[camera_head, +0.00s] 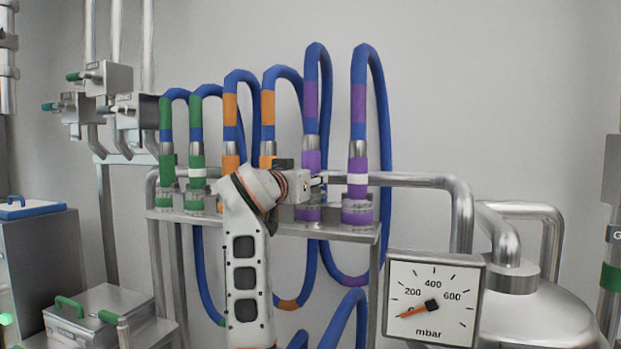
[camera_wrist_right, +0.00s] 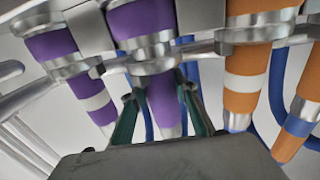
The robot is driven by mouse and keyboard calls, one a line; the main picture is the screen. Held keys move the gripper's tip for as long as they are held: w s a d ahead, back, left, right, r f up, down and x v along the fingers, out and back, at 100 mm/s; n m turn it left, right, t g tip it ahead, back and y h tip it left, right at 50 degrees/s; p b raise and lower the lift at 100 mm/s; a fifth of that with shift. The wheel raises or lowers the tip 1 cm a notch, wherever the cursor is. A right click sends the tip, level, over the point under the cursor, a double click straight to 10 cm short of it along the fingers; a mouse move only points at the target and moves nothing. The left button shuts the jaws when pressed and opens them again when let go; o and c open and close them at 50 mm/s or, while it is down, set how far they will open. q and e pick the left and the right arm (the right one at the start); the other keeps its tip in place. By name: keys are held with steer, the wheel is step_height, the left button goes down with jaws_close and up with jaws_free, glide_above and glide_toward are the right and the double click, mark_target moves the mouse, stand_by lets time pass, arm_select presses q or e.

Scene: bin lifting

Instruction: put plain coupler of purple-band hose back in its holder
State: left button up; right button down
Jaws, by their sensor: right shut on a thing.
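The plain purple coupler (camera_head: 311,161) hangs from a blue hose with a purple band (camera_head: 311,100) and stands upright at the rack (camera_head: 280,226). In the right wrist view the dark fingers of the gripper (camera_wrist_right: 160,115) lie on both sides of the plain coupler (camera_wrist_right: 161,92). My left gripper is not in view.
Right of it stands the purple coupler with a white ring (camera_head: 357,180). Orange couplers (camera_head: 231,163) and green couplers (camera_head: 166,168) stand on the left, close by. A pressure gauge (camera_head: 433,297) is at the lower right, before a metal vessel (camera_head: 540,310).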

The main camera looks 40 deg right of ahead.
mark_target(307, 141)
stand_by(0.3)
steer(key=shift+f, duration=0.2)
steer(key=shift+f, duration=0.35)
steer(key=shift+f+b, duration=0.2)
steer(key=shift+b, duration=0.1)
stand_by(0.8)
steer(key=c, duration=1.5)
jaws_free()
step_height(307, 141, up, 10)
